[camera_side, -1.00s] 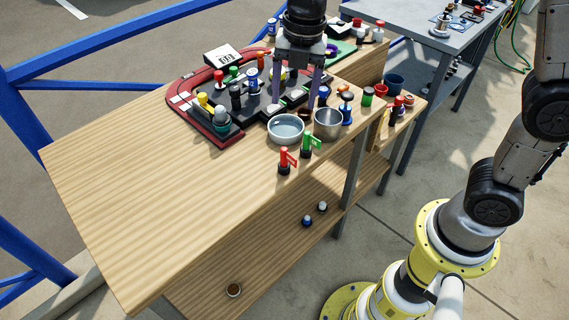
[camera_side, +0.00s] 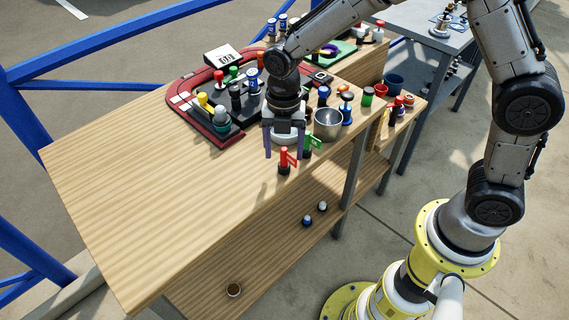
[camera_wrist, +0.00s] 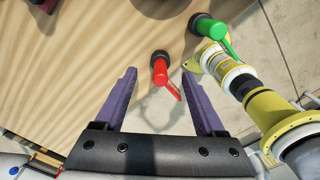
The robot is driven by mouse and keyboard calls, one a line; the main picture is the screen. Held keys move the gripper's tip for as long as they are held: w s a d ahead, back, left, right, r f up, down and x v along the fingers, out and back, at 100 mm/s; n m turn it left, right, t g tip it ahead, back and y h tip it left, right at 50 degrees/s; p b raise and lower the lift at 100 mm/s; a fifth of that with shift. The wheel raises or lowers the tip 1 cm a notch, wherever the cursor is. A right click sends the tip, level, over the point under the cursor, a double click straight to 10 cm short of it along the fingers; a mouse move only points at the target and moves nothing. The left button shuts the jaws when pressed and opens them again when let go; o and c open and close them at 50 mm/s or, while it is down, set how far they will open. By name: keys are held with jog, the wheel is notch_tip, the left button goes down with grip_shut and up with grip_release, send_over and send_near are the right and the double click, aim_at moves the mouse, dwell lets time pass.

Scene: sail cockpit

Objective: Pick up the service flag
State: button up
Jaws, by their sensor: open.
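Two small flag pieces stand near the front edge of the wooden table; I cannot tell which is the service flag. The red flag (camera_side: 284,158) has a dark round base, and the green flag (camera_side: 310,143) stands just behind and right of it. My gripper (camera_side: 284,150) is open and empty, pointing down close to the red flag. In the wrist view my gripper's purple fingers (camera_wrist: 159,74) spread on either side of the red flag (camera_wrist: 160,70), with no clear contact. The green flag (camera_wrist: 212,29) lies outside the right finger there.
A red-edged board (camera_side: 208,131) with several colourful pieces lies behind. The table (camera_side: 170,190) is clear to the left. A lower shelf holds a few small items.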

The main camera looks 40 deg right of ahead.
aim_at(284, 165)
notch_tip(284, 165, down, 4)
jog(key=shift+w+d+f, duration=0.1)
jog(key=shift+f, duration=0.05)
grip_shut()
dwell(0.4)
